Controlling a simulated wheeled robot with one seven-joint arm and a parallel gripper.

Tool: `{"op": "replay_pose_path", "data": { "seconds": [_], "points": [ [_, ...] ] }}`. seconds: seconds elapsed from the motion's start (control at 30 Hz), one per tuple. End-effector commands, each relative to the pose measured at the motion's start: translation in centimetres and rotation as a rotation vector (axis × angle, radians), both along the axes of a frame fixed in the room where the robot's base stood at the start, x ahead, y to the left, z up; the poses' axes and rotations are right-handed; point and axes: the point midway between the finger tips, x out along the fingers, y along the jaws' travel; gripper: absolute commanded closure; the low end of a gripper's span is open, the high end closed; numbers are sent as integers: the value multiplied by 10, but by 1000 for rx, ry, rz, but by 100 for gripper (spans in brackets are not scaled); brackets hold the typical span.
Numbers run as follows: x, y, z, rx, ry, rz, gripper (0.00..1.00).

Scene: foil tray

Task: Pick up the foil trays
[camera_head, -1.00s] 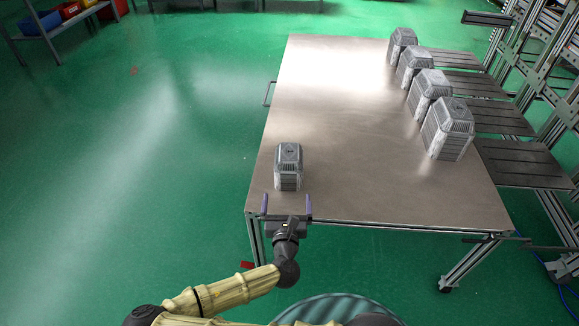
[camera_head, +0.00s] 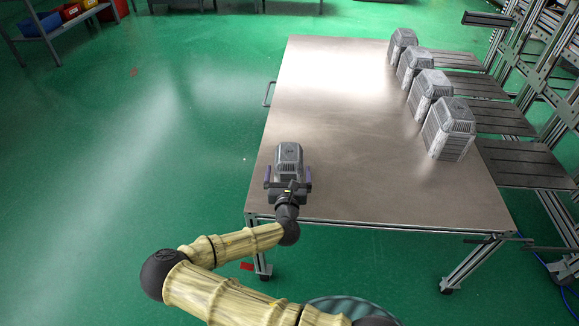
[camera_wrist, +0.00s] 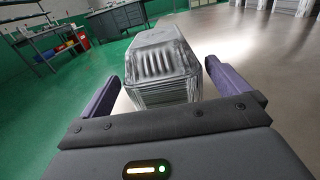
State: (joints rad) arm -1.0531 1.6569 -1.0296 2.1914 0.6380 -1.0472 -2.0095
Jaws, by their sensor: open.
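A stack of silver foil trays (camera_head: 289,158) stands upright near the front left corner of the metal table. My gripper (camera_head: 288,176) is open, with its purple fingers to the left and right of this stack. In the wrist view the stack (camera_wrist: 160,68) sits between the fingers of my gripper (camera_wrist: 172,88), with a gap visible on the right side. The head view does not show clearly whether the fingers touch it. The lower part of the stack is hidden behind the gripper. Several more foil tray stacks (camera_head: 448,130) stand in a row along the right side.
The metal table (camera_head: 330,120) is bare in its middle and far left. A rack with dark shelves (camera_head: 520,165) adjoins the table's right edge. A shelf with coloured bins (camera_head: 45,22) stands far away at the upper left. Green floor (camera_head: 130,150) lies open on the left.

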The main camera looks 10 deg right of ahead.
Motion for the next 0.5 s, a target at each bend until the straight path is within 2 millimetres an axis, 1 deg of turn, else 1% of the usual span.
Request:
{"op": "replay_pose_path", "data": {
  "seconds": [0.13, 0.4, 0.5],
  "points": [
    [8, -3, -2, 2, 0, -1, 0],
    [44, -12, -3, 3, -2, -1, 0],
    [50, -14, -2, 1, -1, -1, 0]
  ]
}}
